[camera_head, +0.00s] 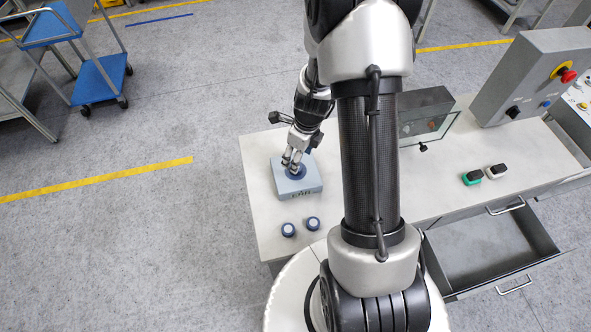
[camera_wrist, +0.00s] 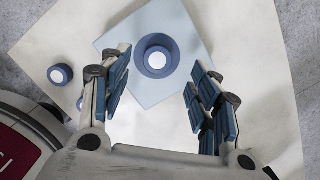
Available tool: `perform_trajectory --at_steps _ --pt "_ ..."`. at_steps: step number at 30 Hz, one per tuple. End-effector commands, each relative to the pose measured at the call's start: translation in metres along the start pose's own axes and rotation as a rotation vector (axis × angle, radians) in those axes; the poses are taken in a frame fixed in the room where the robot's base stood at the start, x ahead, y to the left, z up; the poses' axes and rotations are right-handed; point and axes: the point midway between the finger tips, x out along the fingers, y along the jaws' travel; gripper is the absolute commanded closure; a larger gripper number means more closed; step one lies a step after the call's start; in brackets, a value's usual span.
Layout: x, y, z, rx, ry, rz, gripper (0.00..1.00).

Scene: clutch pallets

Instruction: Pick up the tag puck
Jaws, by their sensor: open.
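A round puck with a pale top and dark blue side (camera_wrist: 157,60) sits on a grey-blue block (camera_wrist: 178,92), inside a blue ring. In the head view the block (camera_head: 312,186) stands on the table's left part, with dark lettering on its front. Two more pucks, (camera_head: 288,230) and (camera_head: 313,223), stand on the table in front of the block; which one is the tag puck cannot be told. My gripper (camera_head: 292,163) is over the block, pointing down. In the wrist view my gripper (camera_wrist: 160,85) is open, with nothing between its fingers; the block's puck appears just beyond the fingertips.
A grey box with a clear front (camera_head: 425,118) stands right of my arm. A control box with a red button (camera_head: 535,75) is at the back right. Two small black-topped devices, one green (camera_head: 472,177) and one white (camera_head: 496,171), lie near an open drawer (camera_head: 480,262).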

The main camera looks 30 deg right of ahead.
Motion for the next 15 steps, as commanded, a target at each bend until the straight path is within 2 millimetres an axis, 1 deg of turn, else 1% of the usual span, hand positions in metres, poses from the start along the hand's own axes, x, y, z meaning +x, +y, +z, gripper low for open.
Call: perform_trajectory --at_steps 5,12,15 --pt "0.01 0.001 -0.001 -0.002 0.001 0.002 0.44" --pt "0.047 0.003 -0.005 -0.001 0.001 0.002 0.44" --pt "0.055 0.003 -0.004 -0.002 0.001 0.001 0.44"
